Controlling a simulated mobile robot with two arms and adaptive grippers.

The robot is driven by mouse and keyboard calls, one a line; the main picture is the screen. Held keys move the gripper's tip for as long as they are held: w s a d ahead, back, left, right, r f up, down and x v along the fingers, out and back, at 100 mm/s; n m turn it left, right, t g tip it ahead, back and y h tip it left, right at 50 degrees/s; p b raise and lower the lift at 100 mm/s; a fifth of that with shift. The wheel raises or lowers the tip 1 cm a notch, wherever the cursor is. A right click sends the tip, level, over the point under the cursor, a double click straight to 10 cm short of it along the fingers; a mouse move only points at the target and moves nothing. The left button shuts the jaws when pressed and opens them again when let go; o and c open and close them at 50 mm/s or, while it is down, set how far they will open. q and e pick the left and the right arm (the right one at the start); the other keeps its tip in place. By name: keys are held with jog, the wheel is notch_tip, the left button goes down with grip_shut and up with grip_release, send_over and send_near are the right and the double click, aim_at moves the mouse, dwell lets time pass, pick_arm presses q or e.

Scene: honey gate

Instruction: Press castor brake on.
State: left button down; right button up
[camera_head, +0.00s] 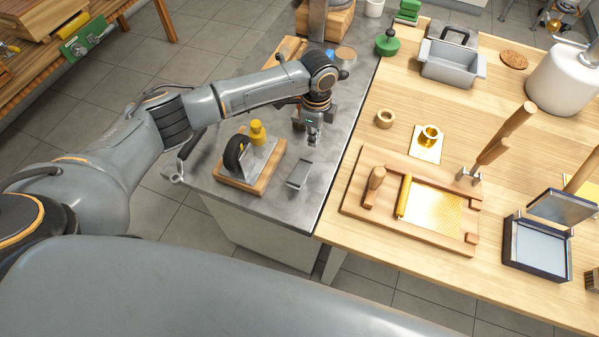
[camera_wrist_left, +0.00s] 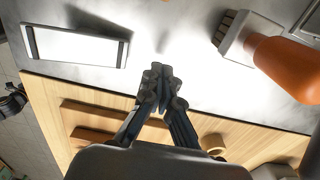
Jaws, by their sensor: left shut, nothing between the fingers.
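The castor (camera_head: 237,154) is a black wheel by a grey metal bracket on a small wooden base (camera_head: 231,178), on the grey worktop in the head view. A yellow piece (camera_head: 257,131), apparently the brake pedal, stands up at the bracket's top. My left gripper (camera_head: 313,141) is to the right of the castor, apart from it, pointing down over the worktop. Its fingers are together and empty, as the left wrist view (camera_wrist_left: 161,82) also shows. I cannot make out the castor in that view. My right gripper is not in view.
The wooden table (camera_head: 372,135) adjoins the worktop, bearing a wooden tray (camera_head: 353,207) and a grey metal pan (camera_head: 450,70). An orange-handled brush (camera_wrist_left: 285,62) shows in the wrist view.

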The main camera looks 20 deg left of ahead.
pick_arm(q)
jog(key=shift+w+b, duration=0.3)
jog(key=shift+w, duration=0.4)
jog(key=shift+w+r, duration=0.1)
jog(key=shift+r, duration=0.05)
notch_tip(320, 180, up, 8)
jog(key=p, duration=0.8)
